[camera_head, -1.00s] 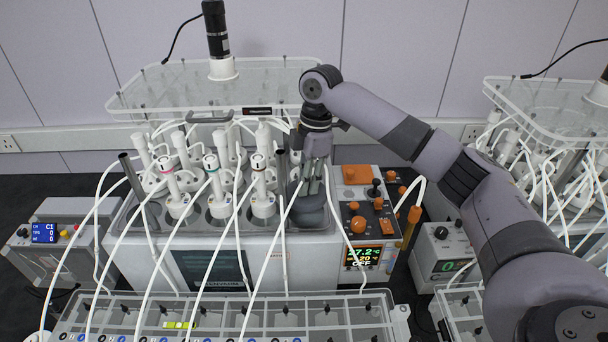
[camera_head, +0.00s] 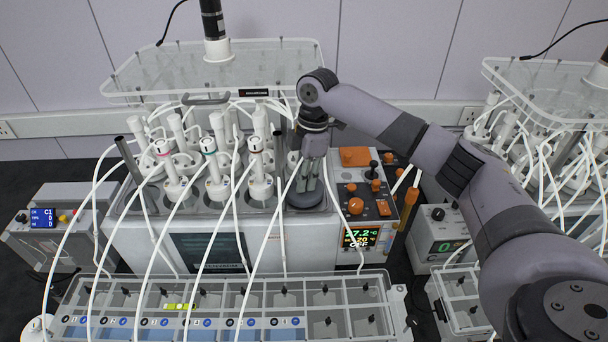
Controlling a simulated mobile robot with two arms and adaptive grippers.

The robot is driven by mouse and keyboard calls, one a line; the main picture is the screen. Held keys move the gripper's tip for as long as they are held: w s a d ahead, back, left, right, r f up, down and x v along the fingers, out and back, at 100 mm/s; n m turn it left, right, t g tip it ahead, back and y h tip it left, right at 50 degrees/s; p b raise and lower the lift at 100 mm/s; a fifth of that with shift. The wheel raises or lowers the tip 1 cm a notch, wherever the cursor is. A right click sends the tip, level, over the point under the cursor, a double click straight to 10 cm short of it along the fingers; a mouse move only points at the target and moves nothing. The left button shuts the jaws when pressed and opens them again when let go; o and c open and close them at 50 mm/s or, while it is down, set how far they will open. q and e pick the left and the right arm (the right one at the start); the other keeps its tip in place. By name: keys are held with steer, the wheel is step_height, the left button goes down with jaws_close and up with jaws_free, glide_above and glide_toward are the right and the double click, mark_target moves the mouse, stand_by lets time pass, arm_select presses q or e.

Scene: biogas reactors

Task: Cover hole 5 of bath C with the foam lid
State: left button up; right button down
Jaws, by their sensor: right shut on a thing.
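The bath (camera_head: 262,247) is a white tank with reactor bottles standing in holes of its top. My right gripper (camera_head: 307,188) points down at the right end of the bath top, shut on the dark round foam lid (camera_head: 306,200). The lid lies flat at the front right hole position, to the right of the front row of bottles. The fingers hide its back part. I cannot tell whether it touches the bath top. My left gripper is not in view.
White tubes run from the bottles (camera_head: 260,175) across the bath front to a clear compartment tray (camera_head: 240,308). A control panel (camera_head: 357,205) with orange knobs adjoins the bath's right end. A clear plate (camera_head: 215,75) hangs above the rear. Another bath setup stands at right.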

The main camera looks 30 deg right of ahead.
steer(key=c, duration=1.4)
jaws_free()
steer(key=shift+o, duration=0.2)
step_height(320, 180, up, 12)
steer(key=d, duration=0.1)
steer(key=shift+d, duration=0.35)
steer(key=shift+f, duration=0.1)
